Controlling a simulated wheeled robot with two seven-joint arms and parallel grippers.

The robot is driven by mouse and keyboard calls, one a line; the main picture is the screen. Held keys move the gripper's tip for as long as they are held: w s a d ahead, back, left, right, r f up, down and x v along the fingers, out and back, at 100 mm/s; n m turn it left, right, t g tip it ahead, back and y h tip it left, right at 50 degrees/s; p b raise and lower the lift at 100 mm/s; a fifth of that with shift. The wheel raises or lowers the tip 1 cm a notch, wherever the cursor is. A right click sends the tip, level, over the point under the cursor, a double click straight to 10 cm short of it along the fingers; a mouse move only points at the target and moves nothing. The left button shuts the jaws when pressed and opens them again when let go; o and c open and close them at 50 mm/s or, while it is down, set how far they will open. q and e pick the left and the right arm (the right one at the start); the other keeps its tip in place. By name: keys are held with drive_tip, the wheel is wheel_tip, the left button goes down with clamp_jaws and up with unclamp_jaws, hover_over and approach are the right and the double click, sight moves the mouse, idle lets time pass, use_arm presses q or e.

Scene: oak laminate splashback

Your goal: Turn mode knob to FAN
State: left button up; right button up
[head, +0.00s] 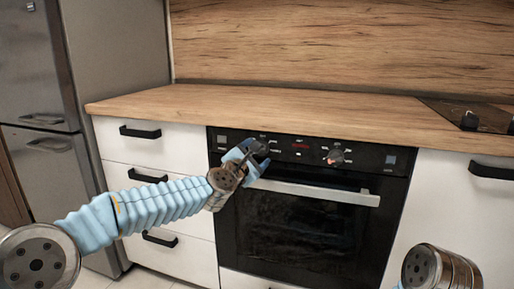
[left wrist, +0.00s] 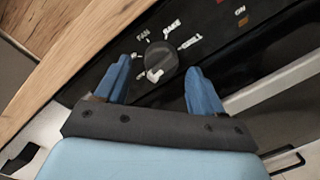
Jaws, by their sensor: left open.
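The mode knob (left wrist: 161,57) is a dark round knob on the black oven panel. Its white pointer mark shows at its lower edge in the left wrist view, away from the FAN label (left wrist: 143,36) above left of it. A BAKE label (left wrist: 172,26) and another white label lie further around. My left gripper (left wrist: 158,66) is open, its two blue fingers on either side of the knob with gaps visible; I cannot tell if they touch it. In the head view, my left gripper (head: 249,151) is at the left knob and partly covers it. My right gripper is out of view.
The oven (head: 300,220) has a second knob (head: 335,157) and a red display (head: 303,146) on its panel. The silver oven handle (head: 320,192) runs below the panel. A wooden worktop (head: 280,108) juts above. White drawers (head: 150,205) stand left.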

use_arm(q)
drive_tip(key=shift+x, duration=0.8)
drive_tip(key=c, duration=1.1)
drive_tip(key=shift+o, duration=0.2)
